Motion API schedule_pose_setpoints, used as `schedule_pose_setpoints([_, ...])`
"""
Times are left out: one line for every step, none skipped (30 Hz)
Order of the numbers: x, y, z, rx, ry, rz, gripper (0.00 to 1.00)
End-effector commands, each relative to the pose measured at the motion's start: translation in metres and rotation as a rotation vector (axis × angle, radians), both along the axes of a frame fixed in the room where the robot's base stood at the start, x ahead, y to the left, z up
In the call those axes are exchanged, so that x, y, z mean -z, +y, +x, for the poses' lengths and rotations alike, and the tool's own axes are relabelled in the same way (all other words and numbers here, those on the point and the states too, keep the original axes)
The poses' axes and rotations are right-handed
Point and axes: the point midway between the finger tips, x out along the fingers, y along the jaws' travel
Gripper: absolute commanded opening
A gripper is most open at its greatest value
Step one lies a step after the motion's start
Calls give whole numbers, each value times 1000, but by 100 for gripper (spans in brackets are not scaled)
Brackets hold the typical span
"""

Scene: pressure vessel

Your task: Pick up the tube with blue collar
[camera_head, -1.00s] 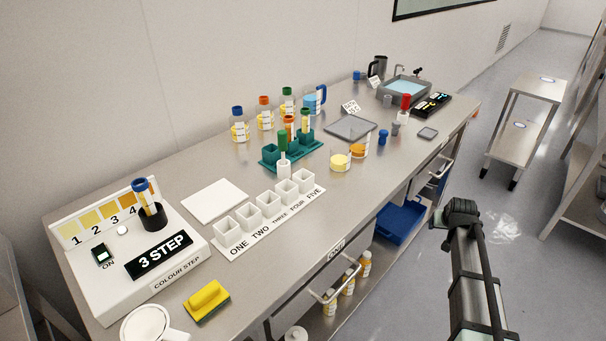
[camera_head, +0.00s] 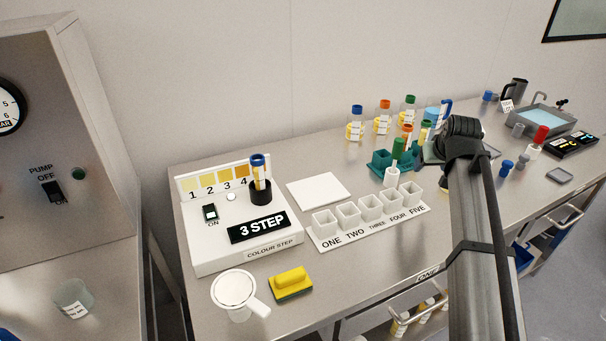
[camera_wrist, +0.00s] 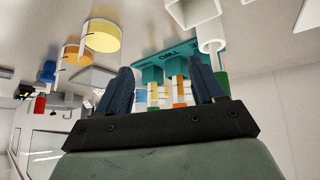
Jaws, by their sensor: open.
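The tube with the blue collar (camera_head: 260,168) stands upright, slightly tilted, in a black round holder (camera_head: 261,194) on the white colour step unit, beside the printed number 4. Its clear lower part shows yellow. My gripper (camera_wrist: 163,80) is open in the wrist view, with two dark fingers apart and nothing clearly held between them. Beyond the fingers the wrist view shows the teal rack (camera_wrist: 150,62) with orange-collared tubes, upside down. I cannot make out the blue-collared tube there. In the head view my arm is at the right and its fingers are hidden.
The colour step unit (camera_head: 215,252) has a 3 STEP plate. The teal rack (camera_head: 381,160) and several bottles stand behind. A pump cabinet (camera_head: 60,130) is left.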

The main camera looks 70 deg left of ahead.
Motion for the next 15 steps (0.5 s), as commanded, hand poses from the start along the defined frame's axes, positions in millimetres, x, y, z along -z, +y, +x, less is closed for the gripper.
schedule_pose_setpoints([-9,17,-27,-43,8,-10,68])
schedule_pose_setpoints([-14,25,-41,-67,12,-15,68])
schedule_pose_setpoints([-21,35,-61,-99,18,-25,68])
schedule_pose_setpoints([-25,42,-76,-125,24,-32,68])
schedule_pose_setpoints([-30,48,-91,-149,29,-39,68])
schedule_pose_setpoints([-36,57,-112,-181,35,-48,68])
schedule_pose_setpoints([-41,63,-128,-205,40,-55,68])
schedule_pose_setpoints([-46,68,-143,-229,45,-62,68])
schedule_pose_setpoints([-52,75,-164,-263,50,-71,68])
schedule_pose_setpoints([-57,80,-180,-288,54,-80,68])
schedule_pose_setpoints([-62,84,-195,-312,57,-86,68])
schedule_pose_setpoints([-69,90,-217,-345,63,-97,68])
schedule_pose_setpoints([-73,93,-233,-370,67,-105,68])
schedule_pose_setpoints([-78,96,-248,-396,70,-112,68])
schedule_pose_setpoints([-85,100,-270,-430,75,-123,68])
